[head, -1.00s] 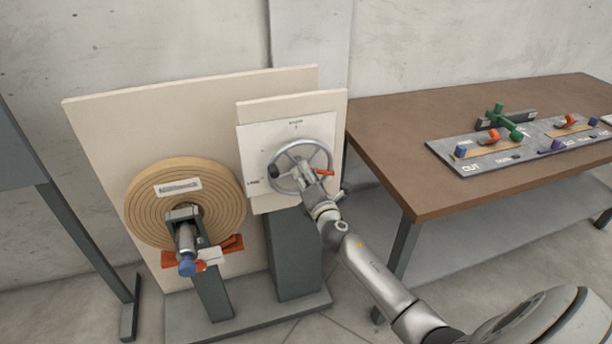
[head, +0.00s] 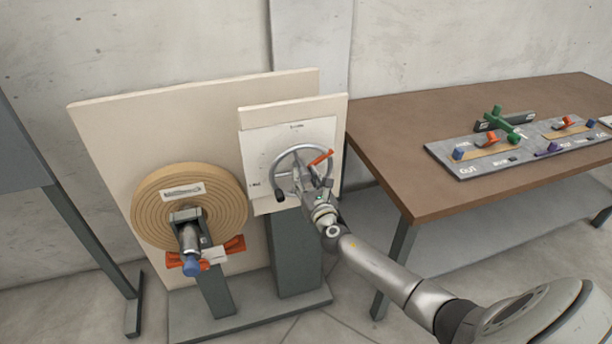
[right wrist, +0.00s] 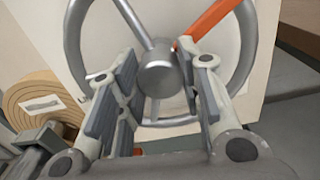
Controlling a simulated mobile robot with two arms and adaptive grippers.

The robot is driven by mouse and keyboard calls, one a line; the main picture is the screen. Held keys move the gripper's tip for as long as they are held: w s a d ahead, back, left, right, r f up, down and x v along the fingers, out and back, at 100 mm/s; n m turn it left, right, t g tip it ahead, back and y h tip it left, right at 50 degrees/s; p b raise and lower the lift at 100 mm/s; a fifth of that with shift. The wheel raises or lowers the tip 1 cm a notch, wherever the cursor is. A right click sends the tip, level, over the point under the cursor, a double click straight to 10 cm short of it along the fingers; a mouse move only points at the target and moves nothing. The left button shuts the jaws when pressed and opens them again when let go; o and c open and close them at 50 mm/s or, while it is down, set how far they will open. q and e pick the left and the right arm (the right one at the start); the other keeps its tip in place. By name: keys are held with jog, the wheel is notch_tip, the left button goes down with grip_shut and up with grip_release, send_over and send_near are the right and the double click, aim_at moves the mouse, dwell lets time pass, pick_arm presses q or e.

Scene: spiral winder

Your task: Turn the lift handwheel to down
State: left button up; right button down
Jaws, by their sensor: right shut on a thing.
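The lift handwheel (head: 300,147) is a grey spoked wheel on a white plate (head: 260,140) fixed to an upright board. It has an orange pointer (head: 321,157) towards the upper right and a dark knob (head: 279,196) at the lower left. The plate's labels are too small to read. My right gripper (head: 312,180) is at the wheel and shut on it. In the right wrist view, the fingers (right wrist: 165,75) stand on either side of the round hub (right wrist: 158,72), with the orange pointer (right wrist: 212,20) running up to the right. My left gripper is not in view.
A tan coil (head: 150,205) on a spindle with a blue knob (head: 191,267) stands left of the wheel. A brown table (head: 400,125) with a grey control panel (head: 470,170) is on the right. A dark-legged stand (head: 95,240) is at far left.

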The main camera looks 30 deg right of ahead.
jog(key=n+p, duration=0.2)
jog(key=n, duration=0.3)
jog(key=shift+a+n+p, duration=0.1)
jog(key=shift+n+p, duration=0.25)
jog(key=shift+n, duration=0.05)
jog(key=n+p, duration=0.2)
jog(key=n, duration=0.2)
jog(key=shift+f, duration=0.1)
jog(key=shift+n+p, duration=0.35)
jog(key=shift+n, duration=0.45)
jog(key=shift+f, duration=0.1)
jog(key=c, duration=1)
grip_release()
